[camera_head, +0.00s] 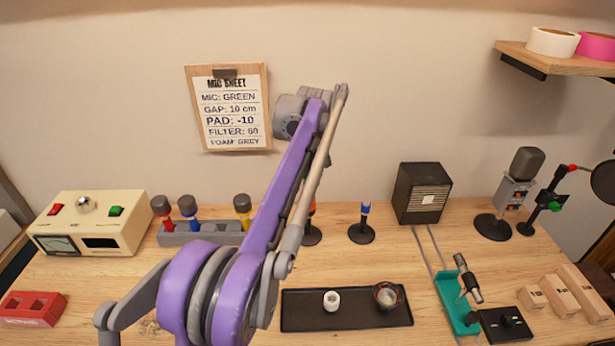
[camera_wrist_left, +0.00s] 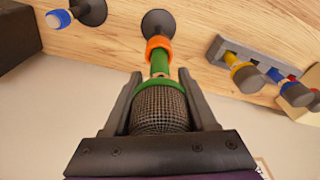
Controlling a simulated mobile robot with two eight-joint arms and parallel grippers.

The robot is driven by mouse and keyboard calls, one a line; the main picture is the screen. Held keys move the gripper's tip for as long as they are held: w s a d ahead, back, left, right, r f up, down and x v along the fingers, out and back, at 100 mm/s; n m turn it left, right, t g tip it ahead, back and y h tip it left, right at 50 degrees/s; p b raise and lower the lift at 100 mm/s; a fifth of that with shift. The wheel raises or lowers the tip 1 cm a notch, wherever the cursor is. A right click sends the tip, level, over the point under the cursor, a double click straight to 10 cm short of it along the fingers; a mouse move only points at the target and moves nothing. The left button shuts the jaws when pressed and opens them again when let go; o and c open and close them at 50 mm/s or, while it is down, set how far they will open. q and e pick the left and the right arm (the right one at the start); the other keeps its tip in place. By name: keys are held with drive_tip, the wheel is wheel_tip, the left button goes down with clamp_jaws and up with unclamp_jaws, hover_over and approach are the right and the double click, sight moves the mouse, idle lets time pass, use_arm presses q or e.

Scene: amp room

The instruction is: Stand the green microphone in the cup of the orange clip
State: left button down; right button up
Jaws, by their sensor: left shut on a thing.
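The green microphone (camera_wrist_left: 160,92) sits in my left gripper (camera_wrist_left: 160,95) in the left wrist view, with the fingers on either side of its dark mesh head. Its green handle points away from me to the orange clip (camera_wrist_left: 158,48), and the handle's end meets the orange cup. I cannot tell how deep it sits in it. The clip stands on a round black base (camera_wrist_left: 158,22). In the head view my purple left arm hides most of the orange clip (camera_head: 312,209) and the microphone. The right gripper is in neither view.
A blue clip stand (camera_head: 362,224) is to the right of the orange one. A grey rack (camera_head: 205,236) with red, blue and yellow microphones is to the left. A black tray (camera_head: 345,318) lies in front, and a dark speaker box (camera_head: 422,193) stands behind right.

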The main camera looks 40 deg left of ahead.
use_arm(q)
drive_tip(key=shift+f, duration=0.2)
drive_tip(key=shift+c, duration=0.6)
unclamp_jaws()
drive_tip(key=r, duration=0.3)
drive_tip(key=d+r+p, duration=0.1)
drive_tip(key=r, duration=0.6)
drive_tip(key=shift+s+d+r+p, duration=0.25)
drive_tip(key=shift+s+r+p, duration=0.1)
drive_tip(key=shift+r+p, duration=0.05)
drive_tip(key=shift+d, duration=0.1)
